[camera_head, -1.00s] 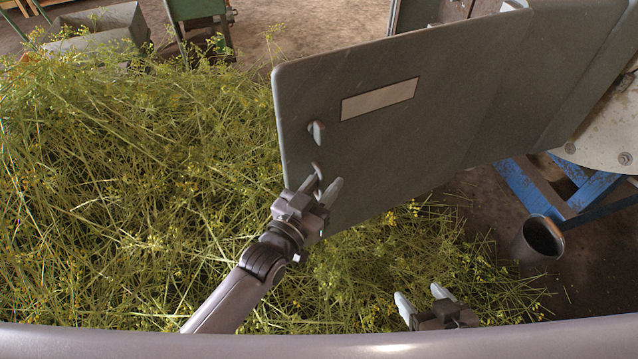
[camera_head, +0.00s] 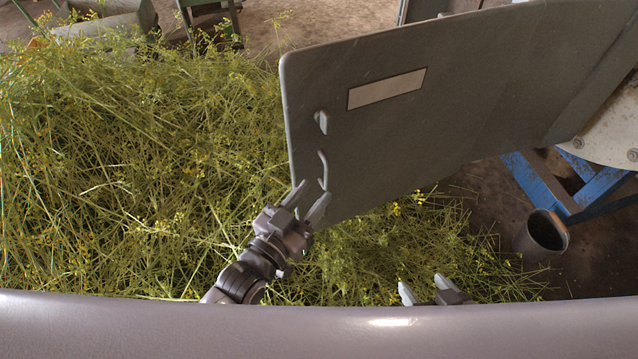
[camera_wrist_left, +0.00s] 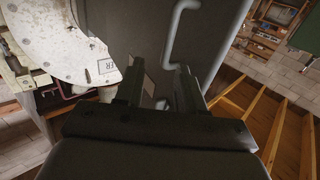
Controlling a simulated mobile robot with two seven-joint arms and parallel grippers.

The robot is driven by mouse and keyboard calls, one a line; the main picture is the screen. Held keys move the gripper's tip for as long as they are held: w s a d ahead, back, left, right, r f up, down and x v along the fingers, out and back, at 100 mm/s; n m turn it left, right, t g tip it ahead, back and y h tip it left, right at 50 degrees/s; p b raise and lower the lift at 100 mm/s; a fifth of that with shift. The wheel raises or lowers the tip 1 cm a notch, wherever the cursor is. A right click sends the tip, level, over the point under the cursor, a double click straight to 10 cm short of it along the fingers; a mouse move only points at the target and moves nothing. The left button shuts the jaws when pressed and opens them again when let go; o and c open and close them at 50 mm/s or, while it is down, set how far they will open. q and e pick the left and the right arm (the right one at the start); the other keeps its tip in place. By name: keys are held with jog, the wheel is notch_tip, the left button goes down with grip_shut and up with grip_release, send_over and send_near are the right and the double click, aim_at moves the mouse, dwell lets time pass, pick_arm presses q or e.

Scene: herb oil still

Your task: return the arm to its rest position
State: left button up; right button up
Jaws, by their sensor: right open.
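My left gripper (camera_head: 309,203) is open and empty in the head view. It is just below and to the left of the handle (camera_head: 323,170) on a grey door panel (camera_head: 450,110). In the left wrist view its fingers (camera_wrist_left: 158,90) are spread, and the curved handle (camera_wrist_left: 172,38) shows beyond them, apart from the fingers. My right gripper (camera_head: 424,290) is open and empty at the bottom of the head view, over the cut herbs, partly hidden by my own body edge.
A large heap of cut yellow-flowered herbs (camera_head: 140,170) fills the left and middle. A dark bucket (camera_head: 543,233) stands at right beside a blue frame (camera_head: 545,185). A grey bin (camera_head: 110,18) stands at the back left. Bare floor (camera_head: 330,30) shows behind the door.

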pick_arm(q)
jog(key=shift+s+a, duration=0.1)
jog(key=shift+s, duration=0.1)
dwell(0.4)
jog(key=s+a+f+n+g+y+p, duration=0.2)
jog(key=s+a, duration=0.4)
jog(key=a, duration=0.3)
jog(key=s+a+f+n+g+y+p, duration=0.2)
jog(key=s+a+y+p, duration=0.2)
jog(key=s+a, duration=0.3)
jog(key=shift+s+a+f+g+y+p, duration=0.2)
jog(key=shift+a+g+y+p, duration=0.1)
jog(key=shift+a+y, duration=0.6)
jog(key=shift+a, duration=0.1)
dwell(0.4)
